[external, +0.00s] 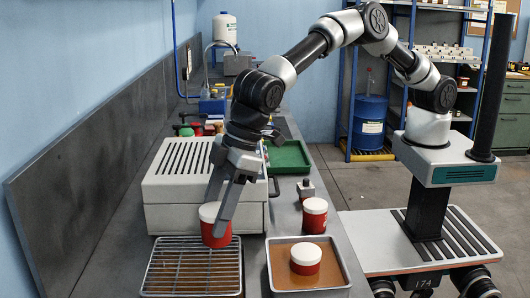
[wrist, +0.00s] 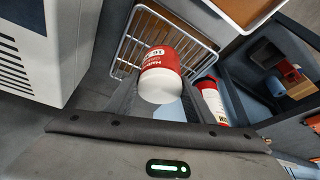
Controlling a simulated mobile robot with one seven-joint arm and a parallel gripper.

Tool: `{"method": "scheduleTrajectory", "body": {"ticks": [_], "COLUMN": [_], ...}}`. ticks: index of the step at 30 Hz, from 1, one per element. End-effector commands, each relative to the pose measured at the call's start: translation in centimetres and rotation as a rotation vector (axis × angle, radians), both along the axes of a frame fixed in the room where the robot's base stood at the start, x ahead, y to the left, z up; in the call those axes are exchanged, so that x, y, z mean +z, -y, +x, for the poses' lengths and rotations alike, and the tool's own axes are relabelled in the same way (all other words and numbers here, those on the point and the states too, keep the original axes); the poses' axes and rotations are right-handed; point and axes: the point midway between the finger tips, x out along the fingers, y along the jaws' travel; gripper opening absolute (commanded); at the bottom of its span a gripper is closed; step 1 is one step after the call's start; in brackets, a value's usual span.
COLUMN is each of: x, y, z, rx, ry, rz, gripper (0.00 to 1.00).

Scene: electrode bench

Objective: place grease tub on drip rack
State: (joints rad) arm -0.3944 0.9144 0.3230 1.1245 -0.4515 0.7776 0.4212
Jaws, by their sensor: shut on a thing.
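A red tub with a white lid (external: 212,226) is held upright in my gripper (external: 221,218). It also shows in the wrist view (wrist: 161,73), with white print on its red side, only partly legible. The drip rack (external: 192,270), a wire grid over a shallow tray, lies under and in front of the held tub at the bench's near left. The rack's wires also show in the wrist view (wrist: 124,55). The tub overlaps the rack's rear edge in the external view; I cannot tell if it touches the wires.
A similar tub (external: 306,258) sits in a brown-floored tray (external: 340,277) right of the rack. Another red tub (external: 314,217) stands behind that tray. A light grey slotted box (external: 160,205) stands behind the rack. A green tray (external: 290,158) lies farther back.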

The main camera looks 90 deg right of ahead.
Motion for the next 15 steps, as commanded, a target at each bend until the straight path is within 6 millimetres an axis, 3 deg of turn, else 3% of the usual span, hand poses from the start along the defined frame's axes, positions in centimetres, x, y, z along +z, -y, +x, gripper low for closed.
{"method": "scheduleTrajectory", "body": {"ticks": [10, 15], "x": [-3.7, -3.9], "y": [0.0, 0.0], "z": [0.0, 0.1], "rx": [0.0, 0.0], "ry": [0.001, 0.003], "rz": [0.0, 0.001], "gripper": [0.17, 0.17]}}
